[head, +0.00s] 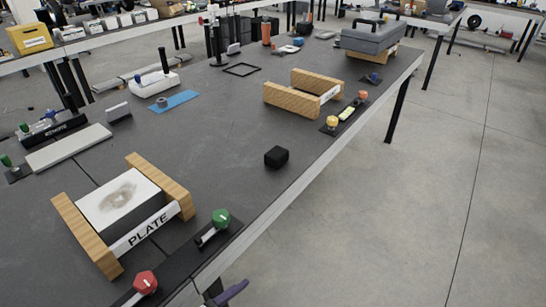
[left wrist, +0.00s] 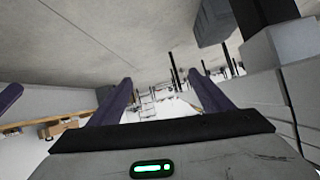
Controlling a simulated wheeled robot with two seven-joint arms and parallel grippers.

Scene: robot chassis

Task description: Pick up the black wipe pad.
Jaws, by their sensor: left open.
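The black wipe pad appears to be the small black block (head: 276,157) lying on the dark table top near its right edge in the head view. Nothing touches it. My left gripper (left wrist: 163,95) shows in the left wrist view with its two purple fingers spread apart and nothing between them. A purple finger tip (head: 232,292) shows at the bottom of the head view, beyond the table's edge and well short of the block. I cannot tell for sure which gripper it belongs to. The block is not recognisable in the left wrist view.
A white-topped plate in a wooden holder marked PLATE (head: 138,232) stands at the near left. Green (head: 221,218) and red (head: 146,283) knobs stand by the near edge. A second wooden holder (head: 292,101) stands beyond the block. The table around the block is clear.

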